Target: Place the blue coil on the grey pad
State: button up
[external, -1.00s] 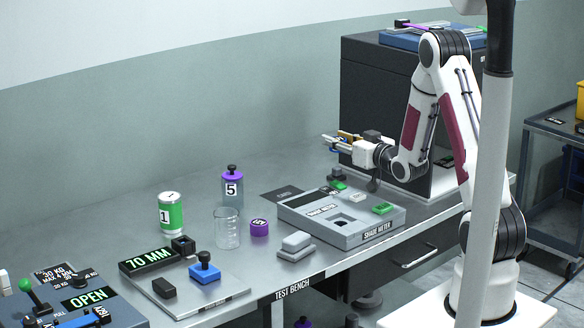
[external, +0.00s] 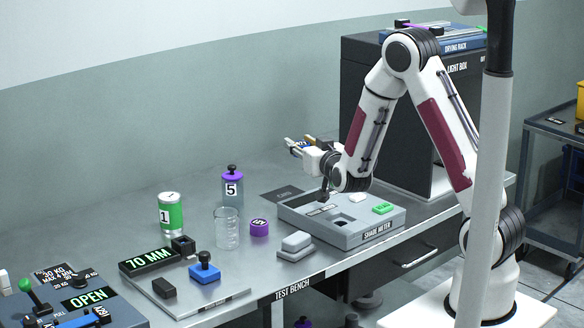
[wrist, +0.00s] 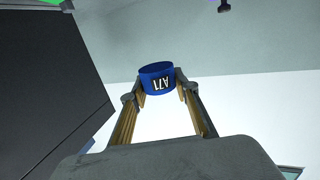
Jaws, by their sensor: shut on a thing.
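The blue coil (wrist: 157,78), labelled A71, is held between the fingertips of my gripper (wrist: 160,88) in the wrist view. In the external view my gripper (external: 300,145) is up above the bench, behind the shade meter, pointing left. The coil shows there only as a small blue spot (external: 296,151) between the fingers. A flat dark grey pad (external: 281,193) with a small label lies on the bench at the back left of the shade meter. The coil is in the air, clear of the pad.
The shade meter (external: 338,233) stands beside the pad. A purple-lidded bottle marked 5 (external: 232,189), a glass beaker (external: 227,232) and a purple puck (external: 259,228) stand to the pad's left. The dark light box (external: 360,85) stands behind. Bench behind the pad is clear.

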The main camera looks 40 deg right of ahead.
jog(key=s+a+m+h, duration=0.2)
jog(key=s+a, duration=0.3)
jog(key=a, duration=0.3)
jog(key=m+g+h, duration=0.1)
jog(key=g+h, duration=0.1)
jog(key=h, duration=0.1)
send_over(296, 237)
jog(key=shift+d+f, duration=0.1)
jog(key=shift+f, duration=1)
jog(key=shift+f, duration=2.95)
jog(key=shift+f, duration=2.1)
jog(key=shift+f, duration=0.15)
